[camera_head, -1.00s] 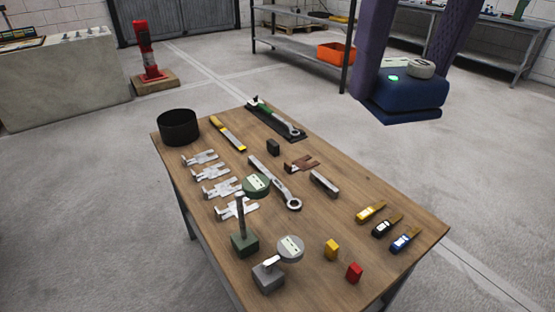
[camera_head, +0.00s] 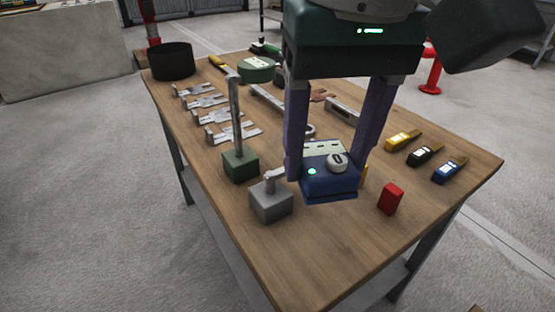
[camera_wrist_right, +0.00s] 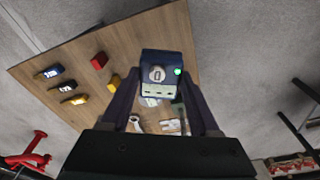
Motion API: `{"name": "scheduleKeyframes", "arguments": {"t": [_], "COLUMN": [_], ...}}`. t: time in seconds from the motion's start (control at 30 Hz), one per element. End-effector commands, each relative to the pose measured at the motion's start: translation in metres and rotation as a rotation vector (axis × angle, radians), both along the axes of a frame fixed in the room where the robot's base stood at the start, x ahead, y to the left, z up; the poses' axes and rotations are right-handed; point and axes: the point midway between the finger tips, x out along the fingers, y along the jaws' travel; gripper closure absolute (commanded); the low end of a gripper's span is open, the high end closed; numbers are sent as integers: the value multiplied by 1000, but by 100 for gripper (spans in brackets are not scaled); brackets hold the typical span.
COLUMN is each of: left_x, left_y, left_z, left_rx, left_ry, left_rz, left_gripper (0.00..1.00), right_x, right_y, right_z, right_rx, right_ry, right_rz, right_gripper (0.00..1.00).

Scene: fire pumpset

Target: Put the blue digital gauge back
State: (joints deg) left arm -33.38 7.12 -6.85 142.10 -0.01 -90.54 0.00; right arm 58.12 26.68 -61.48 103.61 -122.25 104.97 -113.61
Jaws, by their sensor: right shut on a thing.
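The blue digital gauge (camera_head: 330,188) is a blue box with a round grey knob, a green light and a pale strip. My right gripper (camera_head: 333,165) is shut on it, with one purple finger on each side. The gauge appears held above the front part of the wooden table (camera_head: 290,245), just right of a grey block stand (camera_head: 270,200). In the right wrist view the gauge (camera_wrist_right: 160,70) sits between the fingertips, with the tabletop behind it. Its underside is hidden. My left gripper is not in view.
A green block with a tall post (camera_head: 240,165) stands left of the grey stand. A red block (camera_head: 390,198) is right of the gauge; a yellow block (camera_wrist_right: 113,83) is partly hidden. Yellow, black and blue tools (camera_head: 447,171) lie at right. The front tabletop is bare.

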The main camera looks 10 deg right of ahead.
Motion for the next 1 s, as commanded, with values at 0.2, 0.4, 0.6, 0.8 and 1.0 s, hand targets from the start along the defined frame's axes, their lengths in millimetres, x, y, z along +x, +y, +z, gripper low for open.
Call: {"name": "scheduleKeyframes", "arguments": {"t": [0.2, 0.4, 0.6, 0.8, 1.0], "left_x": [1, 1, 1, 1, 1], "left_y": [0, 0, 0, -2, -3], "left_z": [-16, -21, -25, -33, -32], "left_rx": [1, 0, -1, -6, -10], "left_ry": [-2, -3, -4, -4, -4], "left_rz": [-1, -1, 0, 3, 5], "left_gripper": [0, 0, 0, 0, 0], "right_x": [-1, 0, 0, 0, 1], "right_y": [0, 0, 0, 0, 0], "right_z": [-65, -91, -108, -137, -136], "right_rx": [1, 2, 1, 1, 1], "right_ry": [3, -1, 0, 0, -3], "right_rz": [0, 1, 0, 1, 2], "right_gripper": [100, 100, 100, 100, 100]}}
